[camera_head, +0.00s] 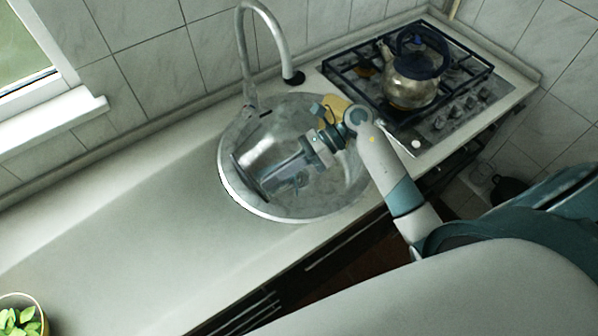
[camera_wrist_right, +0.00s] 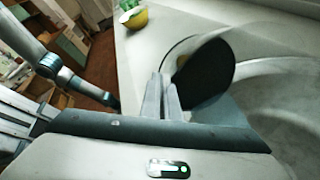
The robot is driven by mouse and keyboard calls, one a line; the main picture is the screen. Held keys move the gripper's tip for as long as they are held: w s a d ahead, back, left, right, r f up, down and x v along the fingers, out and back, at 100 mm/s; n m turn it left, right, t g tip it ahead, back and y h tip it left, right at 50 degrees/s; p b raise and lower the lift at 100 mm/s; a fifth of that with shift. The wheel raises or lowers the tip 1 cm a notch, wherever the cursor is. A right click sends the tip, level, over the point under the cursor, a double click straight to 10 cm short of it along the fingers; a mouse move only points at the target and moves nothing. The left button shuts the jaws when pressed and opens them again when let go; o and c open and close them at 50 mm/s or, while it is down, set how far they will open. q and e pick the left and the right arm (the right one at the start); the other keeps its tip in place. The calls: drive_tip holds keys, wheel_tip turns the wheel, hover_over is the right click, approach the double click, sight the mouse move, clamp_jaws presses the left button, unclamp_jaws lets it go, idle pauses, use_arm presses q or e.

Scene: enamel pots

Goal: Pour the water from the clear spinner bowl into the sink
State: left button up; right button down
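The clear spinner bowl (camera_head: 256,158) is tipped on its side over the sink (camera_head: 226,187), its see-through wall hard to tell from the basin. In the right wrist view the bowl (camera_wrist_right: 205,72) shows a dark round face and a thin rim. My right gripper (camera_head: 268,182) reaches over the sink from the right. Its fingers (camera_wrist_right: 162,98) are close together at the bowl's near edge and appear shut on its wall. I cannot tell whether water is in the bowl. My left arm shows in the right wrist view, but its fingers are not clear.
The curved faucet (camera_head: 243,50) rises behind the sink. A kettle (camera_head: 411,78) stands on the gas hob (camera_head: 440,118) to the right. Something yellow (camera_head: 338,106) lies by the sink's back right rim. A potted plant (camera_head: 20,316) stands front left. The left counter is largely clear.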

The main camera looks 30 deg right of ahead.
drive_tip(key=shift+w+d+y+b, duration=0.2)
drive_tip(key=shift+d+y+b, duration=0.5)
drive_tip(key=shift+d+b, duration=0.7)
drive_tip(key=shift+a, duration=0.15)
drive_tip(key=shift+d+r+b, duration=0.1)
drive_tip(key=shift+d+b, duration=0.1)
drive_tip(key=shift+b, duration=0.35)
drive_tip(key=shift+a+r+p, duration=0.1)
drive_tip(key=shift+r+p, duration=0.1)
drive_tip(key=shift+p, duration=0.1)
drive_tip(key=a+h+p, duration=0.1)
drive_tip(key=p, duration=0.1)
drive_tip(key=a+h+p, duration=0.1)
drive_tip(key=a+p, duration=0.1)
drive_tip(key=p, duration=0.1)
drive_tip(key=a+p, duration=0.1)
drive_tip(key=p, duration=0.1)
drive_tip(key=shift+s+a+r+h, duration=0.3)
drive_tip(key=shift+s+h, duration=0.05)
drive_tip(key=shift+h, duration=0.05)
drive_tip(key=shift+a+f+h+p, duration=0.25)
drive_tip(key=shift+f+h+p, duration=0.1)
drive_tip(key=shift+p, duration=0.2)
drive_tip(key=shift+d+f, duration=0.1)
drive_tip(key=shift+f, duration=0.2)
drive_tip(key=shift+a+h+b, duration=0.25)
drive_tip(key=shift+h+b, duration=0.1)
drive_tip(key=shift+b, duration=0.05)
